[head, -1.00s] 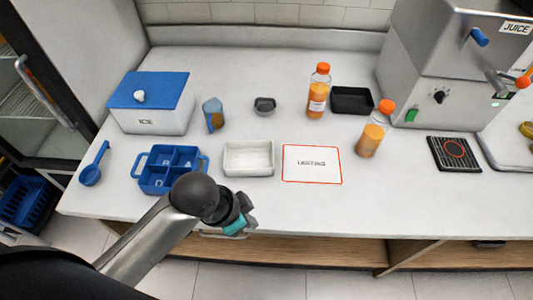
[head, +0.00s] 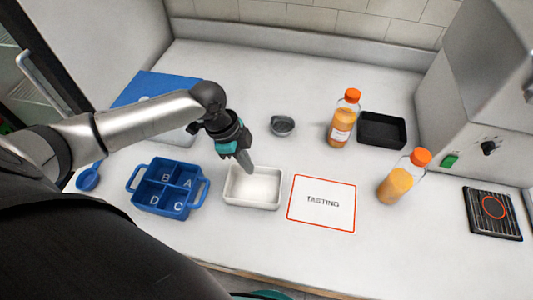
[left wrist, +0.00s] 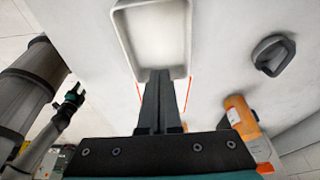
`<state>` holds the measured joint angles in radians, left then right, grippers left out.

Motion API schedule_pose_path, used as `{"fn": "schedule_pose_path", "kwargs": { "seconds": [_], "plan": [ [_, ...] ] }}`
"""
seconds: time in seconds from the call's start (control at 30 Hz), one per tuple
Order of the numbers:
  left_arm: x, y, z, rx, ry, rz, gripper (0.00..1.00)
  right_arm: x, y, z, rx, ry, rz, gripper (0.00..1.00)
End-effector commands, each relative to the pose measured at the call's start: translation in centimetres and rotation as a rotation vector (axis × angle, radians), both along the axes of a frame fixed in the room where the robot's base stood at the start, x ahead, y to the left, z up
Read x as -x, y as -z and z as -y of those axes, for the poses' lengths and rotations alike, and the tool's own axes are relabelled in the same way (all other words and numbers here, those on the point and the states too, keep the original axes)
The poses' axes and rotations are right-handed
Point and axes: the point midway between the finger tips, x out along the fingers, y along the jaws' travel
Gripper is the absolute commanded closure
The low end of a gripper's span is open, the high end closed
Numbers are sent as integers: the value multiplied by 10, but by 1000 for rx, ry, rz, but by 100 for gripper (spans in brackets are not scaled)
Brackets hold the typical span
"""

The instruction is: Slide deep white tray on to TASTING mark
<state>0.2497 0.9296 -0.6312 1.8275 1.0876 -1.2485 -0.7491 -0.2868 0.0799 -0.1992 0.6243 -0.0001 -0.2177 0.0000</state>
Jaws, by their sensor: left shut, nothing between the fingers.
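The deep white tray (head: 252,205) stands on the counter just left of the TASTING mark (head: 321,204), a white rectangle with a red outline. A narrow strip of bare counter lies between them. My left gripper (head: 247,163) is shut and empty, pointing down at the tray's back rim; I cannot tell if it touches. In the left wrist view the shut fingers (left wrist: 160,80) overlap the edge of the tray (left wrist: 184,40), and red lines of the mark show beside them. A dark gripper (left wrist: 73,97), apparently my right, shows small at the left there; its jaws are unclear.
A blue divided caddy (head: 166,187) stands close left of the tray. An orange bottle (head: 402,177) stands right of the mark, another bottle (head: 343,119) and a black tray (head: 382,130) behind. The mark itself is empty.

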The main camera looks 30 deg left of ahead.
Motion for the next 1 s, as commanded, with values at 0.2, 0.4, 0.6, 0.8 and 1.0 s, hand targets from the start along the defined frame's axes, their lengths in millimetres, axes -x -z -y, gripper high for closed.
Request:
{"fn": "schedule_pose_path", "kwargs": {
  "seconds": [0.2, 0.4, 0.6, 0.8, 1.0],
  "plan": [
    [-2, 41, 13, 3, -1, -4, 100, 25, 10, 1, 4, 0, -40, 50],
    [-6, 83, 25, 2, 0, -3, 100, 21, 19, 1, 3, 0, -34, 50],
    [-14, 87, 50, 2, 3, 1, 100, 11, 16, 0, 1, 0, -17, 50],
    [-18, 88, 63, 0, 1, 1, 100, 10, 15, 0, 0, 0, -15, 50],
    [-18, 88, 64, -2, 1, 0, 100, 10, 16, 0, 0, 0, -15, 50]
  ]
}}
